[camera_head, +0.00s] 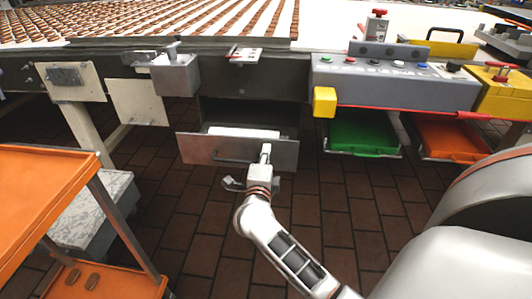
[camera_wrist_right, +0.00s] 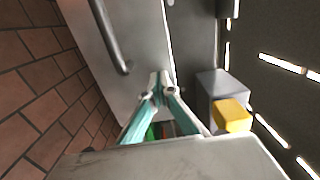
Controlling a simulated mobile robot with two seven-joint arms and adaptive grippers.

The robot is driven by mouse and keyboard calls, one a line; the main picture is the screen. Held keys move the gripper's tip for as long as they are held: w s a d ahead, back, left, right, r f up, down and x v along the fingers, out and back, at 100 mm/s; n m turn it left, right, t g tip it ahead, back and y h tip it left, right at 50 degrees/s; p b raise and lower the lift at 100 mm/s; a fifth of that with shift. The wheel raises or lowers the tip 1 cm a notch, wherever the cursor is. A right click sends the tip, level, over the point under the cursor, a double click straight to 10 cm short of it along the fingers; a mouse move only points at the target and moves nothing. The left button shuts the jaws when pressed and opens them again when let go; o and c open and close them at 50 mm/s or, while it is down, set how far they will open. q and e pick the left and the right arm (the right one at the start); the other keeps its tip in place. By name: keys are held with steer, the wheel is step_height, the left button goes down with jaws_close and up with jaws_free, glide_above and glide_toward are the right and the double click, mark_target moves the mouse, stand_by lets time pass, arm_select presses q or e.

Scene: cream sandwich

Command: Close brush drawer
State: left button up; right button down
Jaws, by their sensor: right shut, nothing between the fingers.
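The brush drawer (camera_head: 200,150) is a grey metal drawer below the conveyor table, pulled out, with a white item (camera_head: 242,132) inside. Its front panel and bar handle (camera_wrist_right: 108,38) fill the upper middle of the right wrist view. My right gripper (camera_head: 265,152) is shut and empty. It is at the right part of the drawer front, with its fingertips (camera_wrist_right: 160,80) against or very close to the panel, to the right of the handle. I cannot tell whether they touch. My left gripper is not in view.
A control panel (camera_head: 385,68) with a yellow block (camera_head: 324,102) at its left corner is right of the drawer. Green (camera_head: 360,132) and orange (camera_head: 450,140) trays sit below it. An orange cart (camera_head: 45,175) stands at the left. Brick floor is open in front.

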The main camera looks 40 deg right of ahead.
steer(key=x, duration=1.6)
steer(key=shift+w+d+f+p, duration=0.1)
steer(key=shift+w+d+p, duration=0.1)
steer(key=shift+p, duration=0.2)
steer(key=b+x, duration=0.1)
steer(key=x, duration=0.6)
steer(key=shift+w+f, duration=0.1)
steer(key=shift+f, duration=0.05)
steer(key=shift+w+d+b, duration=0.35)
steer(key=shift+d, duration=0.1)
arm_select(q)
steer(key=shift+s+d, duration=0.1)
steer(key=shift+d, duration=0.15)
arm_select(e)
steer(key=shift+d+r, duration=0.1)
steer(key=shift+r, duration=0.25)
steer(key=shift+r, duration=0.15)
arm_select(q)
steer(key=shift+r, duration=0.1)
